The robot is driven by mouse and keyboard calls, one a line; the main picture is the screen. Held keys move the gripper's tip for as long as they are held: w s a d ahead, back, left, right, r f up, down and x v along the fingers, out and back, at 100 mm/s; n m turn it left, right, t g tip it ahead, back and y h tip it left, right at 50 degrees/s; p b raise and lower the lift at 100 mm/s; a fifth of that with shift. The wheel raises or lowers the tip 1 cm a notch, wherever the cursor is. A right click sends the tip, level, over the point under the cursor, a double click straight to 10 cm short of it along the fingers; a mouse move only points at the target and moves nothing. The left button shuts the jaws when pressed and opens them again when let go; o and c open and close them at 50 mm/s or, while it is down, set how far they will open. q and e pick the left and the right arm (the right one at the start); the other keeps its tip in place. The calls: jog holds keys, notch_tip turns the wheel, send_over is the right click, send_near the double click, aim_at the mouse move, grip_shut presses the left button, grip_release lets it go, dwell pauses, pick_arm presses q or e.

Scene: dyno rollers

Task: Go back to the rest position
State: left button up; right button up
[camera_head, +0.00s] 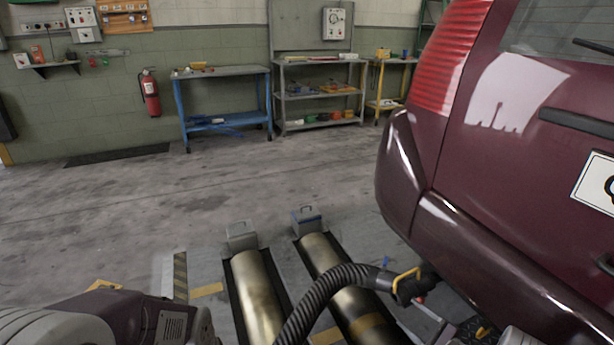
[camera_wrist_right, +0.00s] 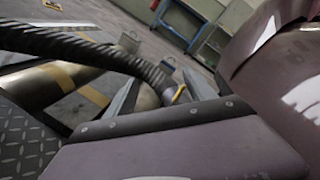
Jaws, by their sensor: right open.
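My right gripper (camera_head: 434,318) is low at the right in the head view, near the car's rear bumper. In the right wrist view its two grey fingers (camera_wrist_right: 162,84) stand apart, with nothing held between them. A black corrugated hose (camera_head: 322,297) arches over the rollers and ends in a dark nozzle with a yellow handle (camera_head: 405,278) by the bumper. The hose (camera_wrist_right: 95,52) also crosses the right wrist view beyond the fingers. Part of my left arm shows at the lower left of the head view; its gripper is not visible.
A dark red car (camera_head: 520,150) fills the right side. Two metal rollers lie in the floor, the left one (camera_head: 256,290) partly bare. A blue workbench (camera_head: 222,72), shelves (camera_head: 320,95) and a fire extinguisher (camera_head: 150,94) are at the back wall. The floor between is clear.

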jog(key=w+a+r+n+g+y+p, duration=0.15)
jog(key=a+r+n+g+y, duration=0.45)
jog(key=a+r, duration=1)
jog(key=s+a+r+n+g+h+p, duration=0.1)
jog(key=s+a+r+n+g+h, duration=0.3)
jog(key=s, duration=0.3)
jog(key=s+a+r+n+g+h+p, duration=0.1)
jog(key=s+a+r+n+g+h, duration=0.1)
jog(key=s+a+n+g, duration=0.35)
jog(key=s+d+f+n+t+h, duration=0.1)
jog(key=s+d+f+n+h, duration=0.1)
jog(key=s+d+h, duration=0.45)
jog(key=s+d+f+n+t+h, duration=0.1)
jog(key=s+d+f+n+h, duration=0.15)
jog(key=s, duration=0.65)
notch_tip(320, 180, up, 38)
jog(key=w+d+p, duration=0.2)
jog(key=p, duration=3.6)
jog(key=shift+w+t+p, duration=0.15)
jog(key=shift+t+p, duration=0.2)
jog(key=shift+p, duration=0.05)
